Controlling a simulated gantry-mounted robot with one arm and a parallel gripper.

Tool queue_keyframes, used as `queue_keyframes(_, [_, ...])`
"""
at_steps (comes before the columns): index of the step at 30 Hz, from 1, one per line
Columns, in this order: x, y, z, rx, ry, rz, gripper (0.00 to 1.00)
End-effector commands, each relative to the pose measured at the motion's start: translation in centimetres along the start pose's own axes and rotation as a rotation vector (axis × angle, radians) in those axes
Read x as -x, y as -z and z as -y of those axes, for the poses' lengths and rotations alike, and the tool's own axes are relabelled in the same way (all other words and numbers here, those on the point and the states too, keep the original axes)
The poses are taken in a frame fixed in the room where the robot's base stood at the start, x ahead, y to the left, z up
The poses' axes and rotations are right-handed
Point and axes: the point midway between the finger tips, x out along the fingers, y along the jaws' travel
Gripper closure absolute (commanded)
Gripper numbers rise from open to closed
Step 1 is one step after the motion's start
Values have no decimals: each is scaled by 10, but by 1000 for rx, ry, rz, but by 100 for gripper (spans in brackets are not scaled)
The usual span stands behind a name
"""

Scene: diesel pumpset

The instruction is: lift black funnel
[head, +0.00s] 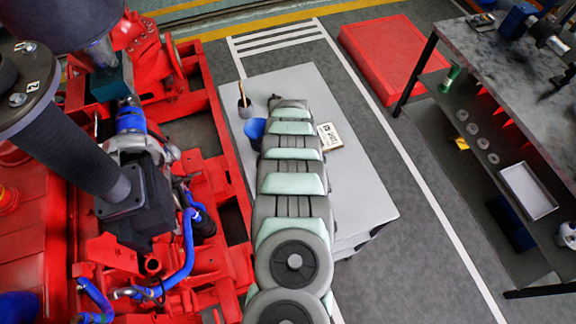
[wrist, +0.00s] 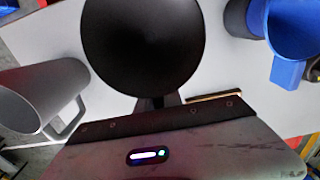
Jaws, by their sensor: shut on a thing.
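The black funnel (wrist: 140,45) fills the upper middle of the wrist view, its wide round mouth facing the camera. My gripper (wrist: 158,102) is at the near edge of the funnel, shut on it; the mouth hides most of the fingers. In the head view my arm covers the funnel, and the fingers cannot be made out. I cannot tell whether the funnel is clear of the table.
A grey mug (wrist: 42,98) is left of the funnel and a blue jug (wrist: 292,35) right, on the light grey table (head: 365,185). A pot with a stick (head: 245,108) and a small white box (head: 330,137) stand there too. The red engine frame (head: 222,190) borders the table's left.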

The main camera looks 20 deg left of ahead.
Motion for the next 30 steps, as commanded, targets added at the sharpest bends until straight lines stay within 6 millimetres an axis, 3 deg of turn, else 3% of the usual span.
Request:
queue_keyframes(11, [50, 1, -2, -1, -4, -3, 100])
queue_keyframes(22, [129, 1, -1, -2, -1, -3, 100])
queue_keyframes(24, [156, 1, -1, -2, -2, -2, 100])
queue_keyframes(30, [178, 0, -1, -1, -3, -1, 100])
